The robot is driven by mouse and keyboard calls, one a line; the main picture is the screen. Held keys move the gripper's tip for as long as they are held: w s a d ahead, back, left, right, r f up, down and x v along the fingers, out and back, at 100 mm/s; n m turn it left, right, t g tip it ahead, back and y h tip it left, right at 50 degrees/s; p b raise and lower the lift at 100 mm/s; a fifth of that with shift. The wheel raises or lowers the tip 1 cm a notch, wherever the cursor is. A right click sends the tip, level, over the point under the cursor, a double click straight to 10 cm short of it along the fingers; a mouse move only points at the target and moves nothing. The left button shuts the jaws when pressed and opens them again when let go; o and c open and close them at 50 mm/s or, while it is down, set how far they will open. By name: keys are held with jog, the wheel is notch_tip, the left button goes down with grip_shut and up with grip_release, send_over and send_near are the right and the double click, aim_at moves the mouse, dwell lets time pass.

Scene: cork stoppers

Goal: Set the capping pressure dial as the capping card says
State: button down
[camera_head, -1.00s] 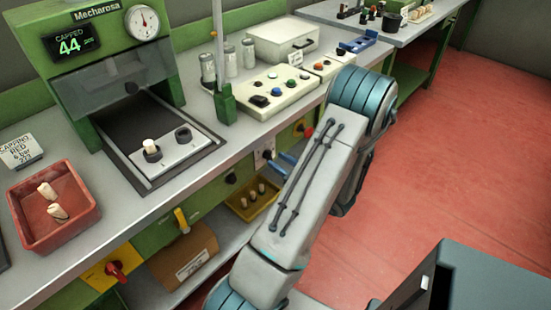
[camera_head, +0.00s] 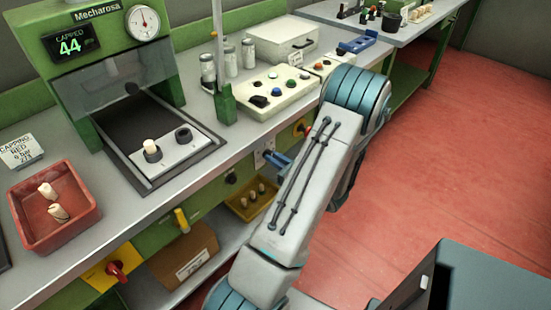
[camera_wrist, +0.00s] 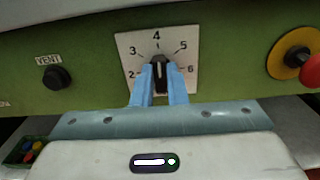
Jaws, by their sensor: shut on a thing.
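The pressure dial is a black knob (camera_wrist: 159,76) on a white plate (camera_wrist: 125,45) marked 2 to 6 in the wrist view. Its pale pointer line points up, at about 4. My gripper (camera_wrist: 159,78) has its two blue fingers closed on the knob's sides. In the head view my gripper (camera_head: 277,160) is at the bench front, beside the dial plate (camera_head: 260,156), which it partly hides. The capping card (camera_head: 21,151) stands at the left on the bench; it seems to read "CAPPING RED 6 bar", with small print below.
A red emergency-style button (camera_wrist: 312,70) on yellow is right of the dial, and a black VENT knob (camera_wrist: 56,77) is left. The Mecharosa machine (camera_head: 110,60) shows "CAPPED 44". A red tray (camera_head: 82,215) holds stoppers. A yellow bin (camera_head: 240,208) sits below the dial.

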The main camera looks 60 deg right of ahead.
jog(key=shift+r, duration=0.1)
jog(key=m+p, duration=0.4)
jog(key=m, duration=0.1)
jog(key=shift+d+m, duration=0.1)
jog(key=shift+m, duration=0.2)
jog(key=shift+s+d+f+m+p, duration=0.1)
jog(key=shift+f+m+p, duration=0.1)
jog(key=shift+m+p, duration=2.5)
jog(key=shift+f+m+p, duration=0.15)
jog(key=shift+m+p, duration=0.9)
jog(key=shift+m, duration=3.15)
jog(key=c, duration=1.4)
grip_release()
jog(key=shift+c, duration=0.2)
